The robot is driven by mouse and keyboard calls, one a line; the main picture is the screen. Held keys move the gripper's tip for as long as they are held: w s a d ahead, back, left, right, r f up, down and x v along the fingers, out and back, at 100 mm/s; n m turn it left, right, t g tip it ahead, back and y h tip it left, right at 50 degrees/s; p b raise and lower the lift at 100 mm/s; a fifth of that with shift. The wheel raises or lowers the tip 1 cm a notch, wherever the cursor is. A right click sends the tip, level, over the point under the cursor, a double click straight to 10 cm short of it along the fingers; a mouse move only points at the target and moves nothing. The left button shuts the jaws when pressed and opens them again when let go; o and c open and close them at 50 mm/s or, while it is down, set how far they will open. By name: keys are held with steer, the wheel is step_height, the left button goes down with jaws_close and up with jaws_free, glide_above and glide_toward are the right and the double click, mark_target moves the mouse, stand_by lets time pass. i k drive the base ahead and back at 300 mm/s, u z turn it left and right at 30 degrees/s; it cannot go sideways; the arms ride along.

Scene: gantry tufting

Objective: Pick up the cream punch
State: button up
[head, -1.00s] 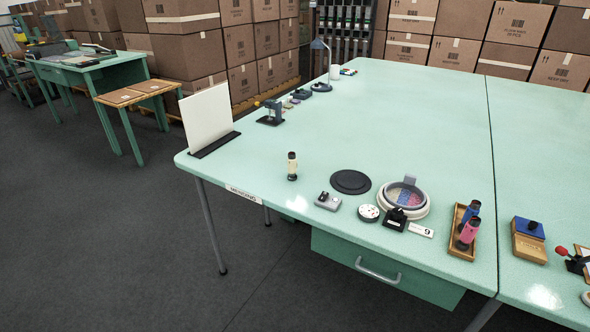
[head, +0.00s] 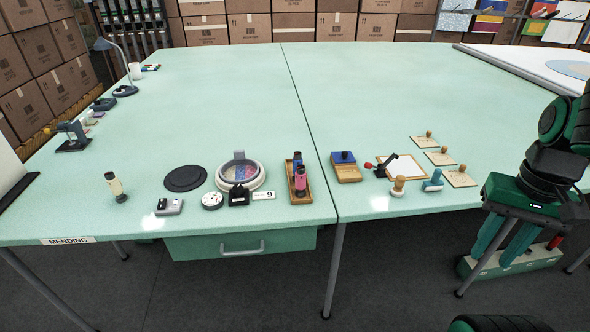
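My gripper (head: 492,261) hangs at the right, beyond the table's front edge and far from the punch. Its two teal fingers point down and are apart, with nothing seen between them.
A black disc (head: 185,178), a grey device (head: 169,206) and a round white dial (head: 212,200) lie right of the punch. A wooden tray (head: 309,187) holds a blue and a pink punch. A desk lamp (head: 125,89) stands at the back left. The table's middle is clear.

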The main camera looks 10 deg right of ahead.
mark_target(116, 186)
steer(key=u, duration=1.35)
steer(key=k, duration=0.65)
steer(key=u, duration=0.4)
steer(key=i, duration=0.7)
steer(key=u, duration=0.55)
steer(key=i, duration=1.2)
steer(key=z, duration=0.75)
steer(key=i, duration=0.55)
steer(key=z, duration=0.4)
